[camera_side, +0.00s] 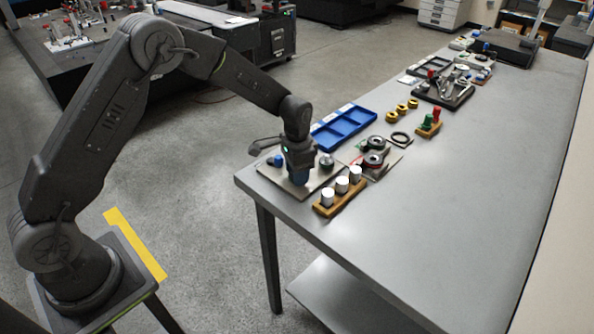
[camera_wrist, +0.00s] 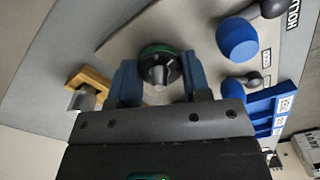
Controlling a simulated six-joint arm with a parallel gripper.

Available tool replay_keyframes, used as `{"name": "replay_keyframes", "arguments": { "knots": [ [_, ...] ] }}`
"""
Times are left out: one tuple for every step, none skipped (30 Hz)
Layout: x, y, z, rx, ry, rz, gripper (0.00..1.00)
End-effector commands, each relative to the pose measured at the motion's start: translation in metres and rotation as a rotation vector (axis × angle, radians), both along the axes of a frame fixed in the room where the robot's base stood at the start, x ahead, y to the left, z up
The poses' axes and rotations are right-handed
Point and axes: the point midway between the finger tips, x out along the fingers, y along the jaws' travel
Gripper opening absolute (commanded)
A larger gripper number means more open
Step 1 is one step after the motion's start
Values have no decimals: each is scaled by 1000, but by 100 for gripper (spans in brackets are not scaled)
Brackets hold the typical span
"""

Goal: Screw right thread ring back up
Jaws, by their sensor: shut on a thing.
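My gripper (camera_side: 299,176) points down over a pale plate (camera_side: 270,173) at the table's near left corner. In the wrist view, the two blue fingers of my gripper (camera_wrist: 160,66) are shut on a round black and green ring (camera_wrist: 147,51), one finger on each side. A grey rounded post end shows in the ring's middle. The ring's thread and its seat are hidden. A second dark green round part (camera_side: 326,163) stands just right of my gripper in the side view. A blue knob (camera_side: 278,160) is left of it; a blue knob also shows in the wrist view (camera_wrist: 238,40).
A wooden block (camera_side: 326,211) with white-topped cylinders stands close on the right. Dark ring parts (camera_side: 373,160) lie beyond it. A blue compartment tray (camera_side: 345,128) lies behind. Several gauges stand farther along. The table's right side is clear.

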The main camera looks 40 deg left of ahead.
Motion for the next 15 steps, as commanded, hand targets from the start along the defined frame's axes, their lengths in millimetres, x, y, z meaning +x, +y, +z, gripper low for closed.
{"name": "replay_keyframes", "arguments": {
  "knots": [
    [-1,0,-2,0,3,46,20],
    [-1,0,-2,0,3,74,20],
    [-1,0,-2,0,3,112,20],
    [-1,0,-2,0,3,141,20],
    [-1,0,-3,0,3,169,20],
    [-1,0,-3,0,3,207,20],
    [-1,0,-3,0,3,236,20],
    [-1,0,-3,0,3,264,20],
    [-1,0,-3,0,3,302,20],
    [-1,0,-3,0,3,331,20],
    [-1,0,-3,0,4,359,20],
    [-1,0,-3,0,4,397,20],
    [-1,0,-3,0,4,425,20],
    [-1,0,-4,0,4,454,20],
    [-1,0,-4,0,4,492,20]
  ]
}}
